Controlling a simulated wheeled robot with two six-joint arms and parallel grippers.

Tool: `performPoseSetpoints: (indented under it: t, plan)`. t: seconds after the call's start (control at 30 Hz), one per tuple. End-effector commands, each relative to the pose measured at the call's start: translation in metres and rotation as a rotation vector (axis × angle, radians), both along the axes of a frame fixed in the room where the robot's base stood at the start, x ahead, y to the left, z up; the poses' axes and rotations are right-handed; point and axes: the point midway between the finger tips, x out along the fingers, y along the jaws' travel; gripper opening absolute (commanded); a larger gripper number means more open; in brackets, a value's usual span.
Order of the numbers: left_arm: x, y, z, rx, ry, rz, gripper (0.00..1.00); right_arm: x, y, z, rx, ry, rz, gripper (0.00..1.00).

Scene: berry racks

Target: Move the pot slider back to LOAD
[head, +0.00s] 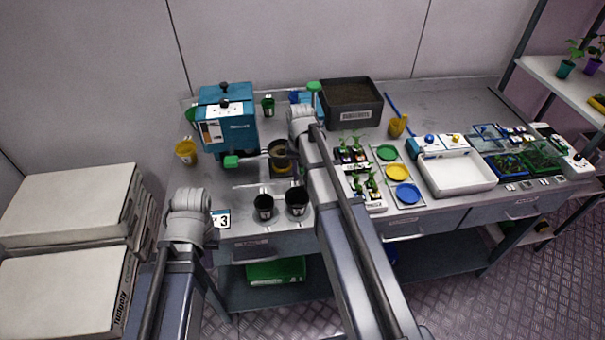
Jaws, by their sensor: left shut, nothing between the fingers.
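The blue machine (228,122) stands at the back left of the bench. In front of it, a bar with a green knob (231,162) runs right to a dark round pot holder (281,160), which I take for the pot slider. Its right side is close to my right arm, and I cannot read a LOAD mark. My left gripper (190,205) is above the bench's front left edge, apart from the slider; it is shut and empty, its fingers mostly hidden by the wrist. My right gripper (301,125) is near the holder's upper right, fingers hidden by its wrist.
Two black pots (264,206) stand at the front edge near a number 3 card (221,219). A yellow cup (186,151) is left of the machine. A soil bin (350,103), seedling trays, coloured discs and a white tray (456,174) fill the right. White boxes (72,205) are stacked left.

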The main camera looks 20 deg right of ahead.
Motion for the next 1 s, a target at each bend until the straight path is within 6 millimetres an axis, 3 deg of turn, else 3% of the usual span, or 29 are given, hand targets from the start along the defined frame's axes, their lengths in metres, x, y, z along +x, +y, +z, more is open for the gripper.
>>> performPoseSetpoints:
  t: [0.13, 0.57, 1.0]
  plan:
    - [0.0, 0.0, 0.0, 0.0, 0.0, 0.0, 0.0, 0.0, 0.0, 0.0, 0.0, 0.0, 0.001, 0.45]
    - [0.0, 0.0, 0.007, 0.0, 0.0, 0.0, 0.0, 0.0, 0.0, 0.007, 0.0, 0.0, 0.002, 0.45]
    - [0.0, 0.0, 0.059, 0.0, 0.0, -0.001, 0.0, 0.0, 0.0, 0.06, 0.0, 0.0, 0.002, 0.45]
